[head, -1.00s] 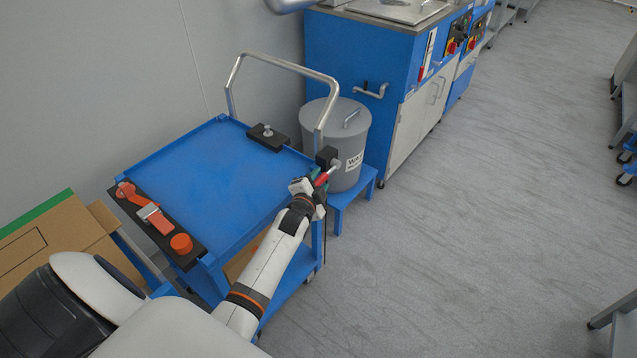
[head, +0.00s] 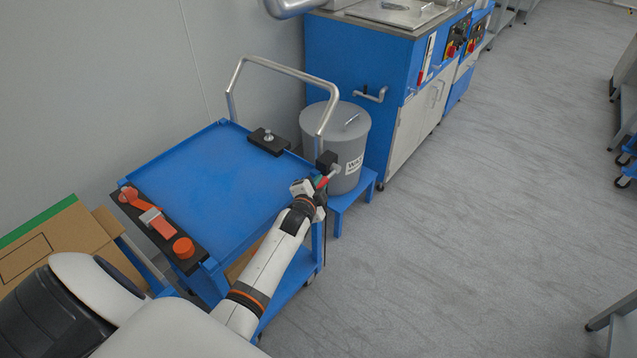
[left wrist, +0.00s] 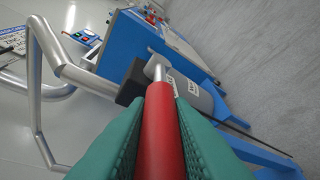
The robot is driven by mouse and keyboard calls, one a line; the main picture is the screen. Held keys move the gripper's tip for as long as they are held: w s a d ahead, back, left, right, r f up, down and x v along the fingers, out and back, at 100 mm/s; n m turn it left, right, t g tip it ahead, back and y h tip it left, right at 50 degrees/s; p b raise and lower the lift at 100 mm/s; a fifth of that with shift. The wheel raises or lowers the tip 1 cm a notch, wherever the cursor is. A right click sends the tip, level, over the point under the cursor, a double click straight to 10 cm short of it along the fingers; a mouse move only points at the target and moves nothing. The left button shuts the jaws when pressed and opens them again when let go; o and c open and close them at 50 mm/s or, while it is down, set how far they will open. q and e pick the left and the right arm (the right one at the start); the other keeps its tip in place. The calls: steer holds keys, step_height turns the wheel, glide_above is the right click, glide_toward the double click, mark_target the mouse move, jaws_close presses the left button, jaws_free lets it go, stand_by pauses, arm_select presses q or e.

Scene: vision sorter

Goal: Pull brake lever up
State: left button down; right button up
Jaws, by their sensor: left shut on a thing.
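The brake lever has a red grip on a metal shaft that leaves a black block on the cart handle. In the left wrist view the red brake lever (left wrist: 158,125) lies between the two green fingers of my left gripper (left wrist: 158,150), which is shut on it. In the head view my left gripper (head: 316,188) is at the cart's right corner, just below the black block (head: 327,160). Only a little of the red grip shows there. My right gripper is not in view.
A grey bin (head: 345,130) on a blue stand is close behind the lever. A blue machine (head: 360,65) stands beyond.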

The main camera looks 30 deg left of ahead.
mark_target(323, 179)
arm_select(q)
steer(key=r+g+p, duration=0.2)
steer(key=p, duration=0.2)
steer(key=w+r+g+p, duration=0.1)
steer(key=g+p, duration=0.1)
steer(key=p, duration=0.3)
steer(key=r+m+g+p, duration=0.1)
steer(key=r+g+p, duration=0.1)
steer(key=p, duration=0.2)
steer(key=shift+w+r+p, duration=0.3)
steer(key=shift+w+p, duration=0.1)
steer(key=shift+w+r+g+p, duration=0.2)
steer(key=shift+g+p, duration=0.15)
steer(key=shift+g, duration=0.15)
steer(key=shift+w+r+m+g, duration=0.15)
steer(key=shift+w+m+g, duration=0.25)
steer(key=shift+g, duration=0.2)
steer(key=shift+w+d+r+g+b, duration=0.1)
steer(key=shift+w+r+g+b, duration=0.2)
steer(key=shift+g, duration=0.3)
steer(key=shift+w+d+r+g+b, duration=0.15)
steer(key=shift+w+g, duration=0.2)
steer(key=shift+g, duration=0.25)
steer(key=shift+w+a, duration=0.1)
steer(key=shift+r, duration=0.1)
steer(key=c, duration=1.3)
jaws_free()
steer(key=shift+w, duration=0.1)
